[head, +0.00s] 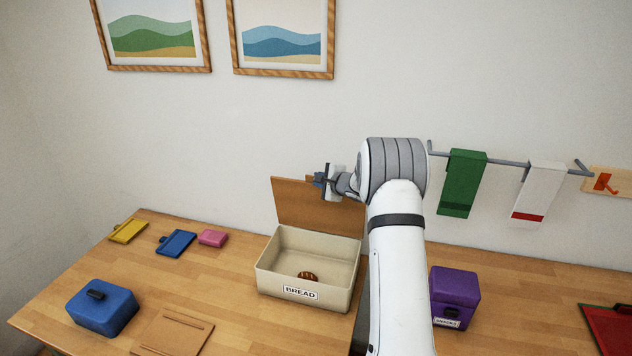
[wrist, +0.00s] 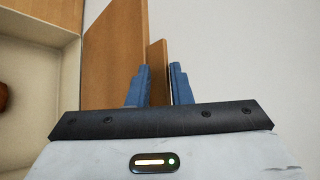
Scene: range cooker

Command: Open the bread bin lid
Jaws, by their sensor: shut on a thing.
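The cream bread bin (head: 288,292) with a BREAD label stands on the table, and a small brown loaf (head: 307,275) lies inside it. Its wooden lid (head: 300,203) stands raised, roughly upright, at the bin's back edge. My gripper (head: 318,181) is at the lid's upper right part. In the wrist view my gripper's blue fingers (wrist: 157,88) are shut on the lid's wooden handle (wrist: 157,62), beside the lid panel (wrist: 115,60). The bin's open inside (wrist: 35,75) shows at the left there. My arm hides the lid's right part in the head view.
A purple box (head: 455,290) stands right of my arm. A blue box (head: 102,306), a wooden board (head: 173,333) and small coloured items (head: 176,243) lie left of the bin. Towels (head: 462,183) hang on a wall rail at the right. The wall is close behind the lid.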

